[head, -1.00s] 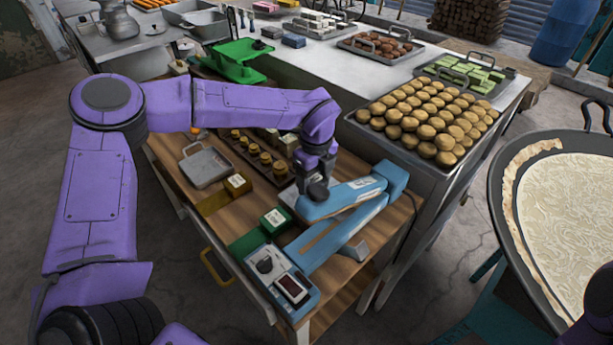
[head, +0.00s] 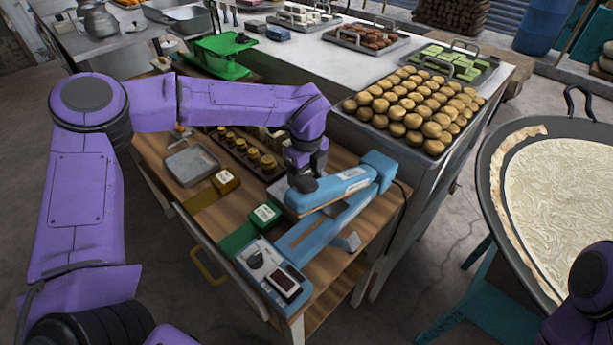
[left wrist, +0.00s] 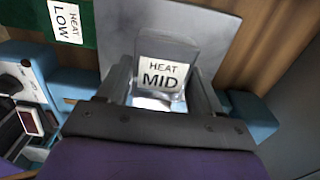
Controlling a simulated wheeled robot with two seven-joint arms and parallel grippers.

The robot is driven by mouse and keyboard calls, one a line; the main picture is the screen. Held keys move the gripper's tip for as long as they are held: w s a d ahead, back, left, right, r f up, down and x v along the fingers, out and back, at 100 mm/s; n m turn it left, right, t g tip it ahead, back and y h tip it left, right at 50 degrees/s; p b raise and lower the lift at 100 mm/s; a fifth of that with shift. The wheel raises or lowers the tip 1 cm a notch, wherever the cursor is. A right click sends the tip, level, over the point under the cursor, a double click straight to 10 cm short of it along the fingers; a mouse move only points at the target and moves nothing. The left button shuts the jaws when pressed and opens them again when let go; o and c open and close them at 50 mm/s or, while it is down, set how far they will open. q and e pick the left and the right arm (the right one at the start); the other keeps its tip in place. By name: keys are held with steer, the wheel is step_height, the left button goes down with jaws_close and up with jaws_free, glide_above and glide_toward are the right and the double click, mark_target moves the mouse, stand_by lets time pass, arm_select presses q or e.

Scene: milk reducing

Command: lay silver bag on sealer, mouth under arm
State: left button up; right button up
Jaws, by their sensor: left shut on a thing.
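The blue sealer (head: 272,272) stands on the wooden cart, its long raised arm (head: 345,187) angled over the base. In the left wrist view my left gripper (left wrist: 163,88) is shut on the silver bag (left wrist: 165,46), which carries a "HEAT MID" label. A flat grey mat (left wrist: 215,35) lies behind the bag; I cannot tell whether the bag touches it. My right gripper is out of view.
A green box labelled "HEAT LOW" (head: 264,214) sits left of the sealer, with a yellow-brown box (head: 225,180) farther back. A grey tray (head: 192,163), a rack of brass weights (head: 245,150) and a green scale (head: 220,55) crowd the cart's back. A biscuit tray (head: 410,112) stands right.

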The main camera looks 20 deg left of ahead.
arm_select(q)
steer(key=shift+f, duration=0.2)
steer(key=o, duration=1.2)
steer(key=shift+c, duration=0.2)
